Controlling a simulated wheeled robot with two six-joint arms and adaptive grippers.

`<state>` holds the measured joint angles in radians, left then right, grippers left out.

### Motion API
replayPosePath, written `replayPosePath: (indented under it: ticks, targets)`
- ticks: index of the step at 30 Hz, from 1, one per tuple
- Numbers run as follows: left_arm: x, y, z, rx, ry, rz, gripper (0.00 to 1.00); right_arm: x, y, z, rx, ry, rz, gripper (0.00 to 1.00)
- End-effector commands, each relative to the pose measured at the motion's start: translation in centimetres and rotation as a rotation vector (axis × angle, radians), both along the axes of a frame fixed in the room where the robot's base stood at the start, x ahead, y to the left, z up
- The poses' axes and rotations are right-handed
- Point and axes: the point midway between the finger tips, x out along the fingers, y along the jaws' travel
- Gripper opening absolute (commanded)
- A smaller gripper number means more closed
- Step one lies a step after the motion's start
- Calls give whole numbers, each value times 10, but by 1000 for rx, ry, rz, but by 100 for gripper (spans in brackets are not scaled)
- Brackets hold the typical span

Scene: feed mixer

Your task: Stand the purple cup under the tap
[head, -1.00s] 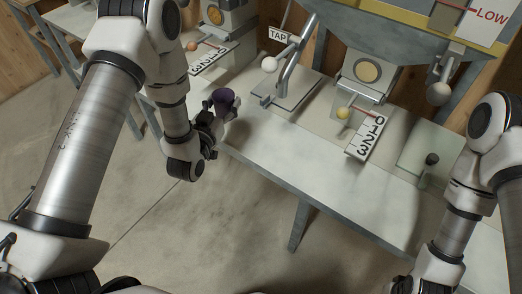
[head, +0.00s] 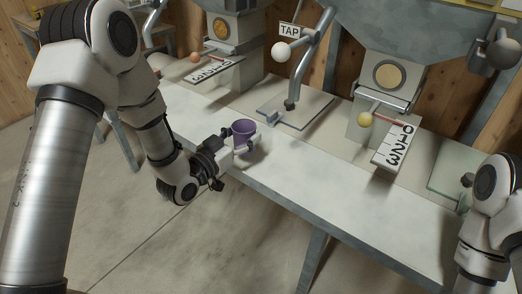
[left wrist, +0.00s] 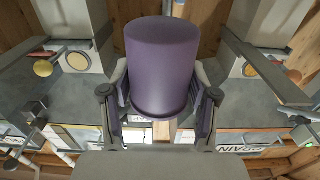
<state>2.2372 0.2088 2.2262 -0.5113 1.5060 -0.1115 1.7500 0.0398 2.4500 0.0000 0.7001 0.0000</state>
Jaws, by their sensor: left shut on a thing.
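The purple cup (head: 244,131) is upright, mouth up, at the front left part of the table. My left gripper (head: 238,141) is shut around its sides; the left wrist view also shows the cup (left wrist: 162,65) between the two fingers (left wrist: 160,108). I cannot tell for sure whether the cup touches the table. The tap (head: 310,65) is a bent grey pipe, its dark spout end above a flat plate (head: 293,112), behind and right of the cup. A white ball knob (head: 281,52) and a TAP sign (head: 290,30) are beside it. My right gripper is out of view.
The table (head: 330,170) is clear between the cup and the tap plate. Dispensers with number scales (head: 397,147) and (head: 217,70) stand either side of the tap. A green pad (head: 449,182) lies at the right, partly behind my right arm.

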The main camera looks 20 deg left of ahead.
Motion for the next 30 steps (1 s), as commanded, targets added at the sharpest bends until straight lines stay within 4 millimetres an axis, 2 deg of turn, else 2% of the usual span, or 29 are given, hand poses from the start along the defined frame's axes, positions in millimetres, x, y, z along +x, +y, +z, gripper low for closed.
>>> replayPosePath:
  ticks: [1, 3, 6, 8, 14, 24, 25, 26, 27, 30]
  targets:
    - [3, -14, -3, 7, -1, -8, 32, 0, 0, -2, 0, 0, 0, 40]
    - [7, -28, -4, 6, -1, -6, 32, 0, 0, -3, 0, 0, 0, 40]
    - [11, -41, -5, 3, -1, -3, 32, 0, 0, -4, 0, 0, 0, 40]
    - [11, -43, -8, 0, 0, 0, 32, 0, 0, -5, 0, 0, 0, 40]
    - [12, -43, -39, -1, 0, 1, 32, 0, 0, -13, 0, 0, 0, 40]
    - [12, -42, -44, -1, -1, 1, 32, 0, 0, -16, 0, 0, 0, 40]
    - [12, -42, -42, -1, -1, 1, 67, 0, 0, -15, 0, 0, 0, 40]
    - [12, -42, -42, -1, -1, 1, 77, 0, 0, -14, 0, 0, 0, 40]
    - [12, -42, -42, -1, -1, 1, 85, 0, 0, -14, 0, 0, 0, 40]
    - [12, -42, -42, -1, -1, 1, 85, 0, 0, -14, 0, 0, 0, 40]
